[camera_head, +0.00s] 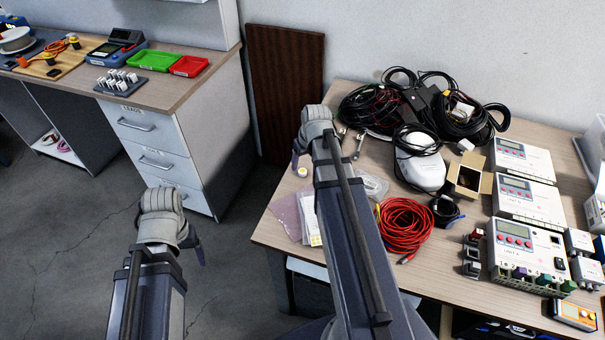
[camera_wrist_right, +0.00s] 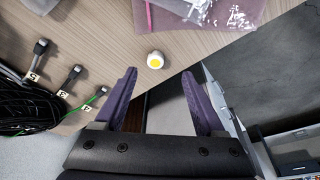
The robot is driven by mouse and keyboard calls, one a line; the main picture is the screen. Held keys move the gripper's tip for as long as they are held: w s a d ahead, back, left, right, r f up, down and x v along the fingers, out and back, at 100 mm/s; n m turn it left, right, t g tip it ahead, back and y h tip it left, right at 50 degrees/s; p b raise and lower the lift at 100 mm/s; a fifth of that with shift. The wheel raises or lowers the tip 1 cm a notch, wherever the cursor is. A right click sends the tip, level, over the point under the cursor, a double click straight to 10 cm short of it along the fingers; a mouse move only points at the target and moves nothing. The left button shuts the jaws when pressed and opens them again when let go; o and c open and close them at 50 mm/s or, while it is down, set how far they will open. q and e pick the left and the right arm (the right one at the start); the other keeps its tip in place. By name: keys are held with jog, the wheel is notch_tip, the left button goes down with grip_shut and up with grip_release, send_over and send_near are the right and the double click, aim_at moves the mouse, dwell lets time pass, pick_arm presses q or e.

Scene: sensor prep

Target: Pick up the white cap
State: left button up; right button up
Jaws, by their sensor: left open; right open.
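The white cap (camera_head: 302,172) is small and round with a yellow centre, and lies on the right-hand table near its left edge. In the right wrist view the cap (camera_wrist_right: 155,60) lies on the wood, a little beyond the fingertips and between their lines. My right gripper (camera_wrist_right: 162,75) is open and empty, with its two purple fingers apart. In the head view my right gripper (camera_head: 296,160) is largely hidden behind its wrist, near the cap. My left gripper (camera_head: 200,254) is over the floor left of the table, mostly hidden by its arm.
A pinkish bag (camera_head: 286,216) lies close to the cap. A red cable coil (camera_head: 405,225), black cables (camera_head: 370,108), a white device (camera_head: 420,165) and an open box (camera_head: 468,180) crowd the table (camera_head: 275,240). A drawer bench (camera_head: 165,95) stands to the left.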

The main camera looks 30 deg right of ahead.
aim_at(303, 171)
jog(key=b+x, duration=0.2)
jog(key=shift+f, duration=0.3)
jog(key=f+b, duration=0.1)
jog(key=w+f+b, duration=0.1)
jog(key=d+f+b, duration=0.1)
jog(key=b, duration=0.1)
jog(key=shift+w+f, duration=0.4)
jog(key=shift+w+f+b, duration=0.15)
jog(key=shift+f+b, duration=0.3)
jog(key=shift+f, duration=0.05)
jog(key=shift+r, duration=0.1)
jog(key=shift+c, duration=0.4)
grip_shut()
